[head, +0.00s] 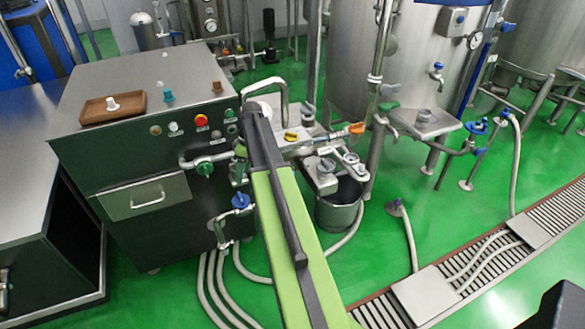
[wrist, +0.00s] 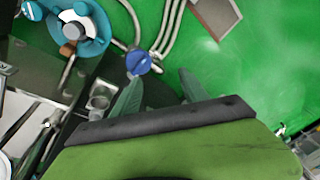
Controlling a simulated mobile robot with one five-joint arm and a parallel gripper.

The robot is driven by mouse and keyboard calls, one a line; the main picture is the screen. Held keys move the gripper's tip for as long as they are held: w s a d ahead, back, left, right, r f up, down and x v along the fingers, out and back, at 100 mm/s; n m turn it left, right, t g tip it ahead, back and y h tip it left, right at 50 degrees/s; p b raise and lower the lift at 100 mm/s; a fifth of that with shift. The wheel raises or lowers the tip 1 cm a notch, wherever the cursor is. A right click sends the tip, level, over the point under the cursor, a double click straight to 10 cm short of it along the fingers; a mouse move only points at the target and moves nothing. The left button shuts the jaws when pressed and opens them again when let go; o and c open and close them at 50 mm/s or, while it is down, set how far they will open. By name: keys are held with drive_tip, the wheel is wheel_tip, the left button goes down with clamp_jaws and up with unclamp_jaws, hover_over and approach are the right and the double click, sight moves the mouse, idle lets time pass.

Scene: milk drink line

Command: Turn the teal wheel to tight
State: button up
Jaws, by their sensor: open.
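The teal wheel (wrist: 97,42) is at the upper left of the wrist view, with a pale grey centre and a brown knob at its lower left.
A blue valve wheel (wrist: 138,62) with pale hoses lies near the left fingertip in the wrist view; it also shows in the head view (head: 241,201). A dark cabinet (head: 120,165) stands left, a bucket (head: 338,208) right.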

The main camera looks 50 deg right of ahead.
drive_tip(key=s+d+r+n+t+y+p, duration=0.15)
drive_tip(key=s+d, duration=0.25)
drive_tip(key=d, duration=1)
drive_tip(key=s+d+r+n+t+b, duration=0.1)
drive_tip(key=s+d+n, duration=0.2)
drive_tip(key=d, duration=1.1)
drive_tip(key=shift+g, duration=0.35)
drive_tip(key=b+x, duration=1)
drive_tip(key=x, duration=0.1)
drive_tip(key=b+x, duration=0.5)
drive_tip(key=shift+w+d+f, duration=0.15)
drive_tip(key=shift+d+f, duration=0.05)
drive_tip(key=shift+f, duration=0.2)
drive_tip(key=shift+w+a+f+b, duration=0.1)
drive_tip(key=shift+a+f+b, duration=0.1)
drive_tip(key=shift+b, duration=0.2)
drive_tip(key=shift+r, duration=0.1)
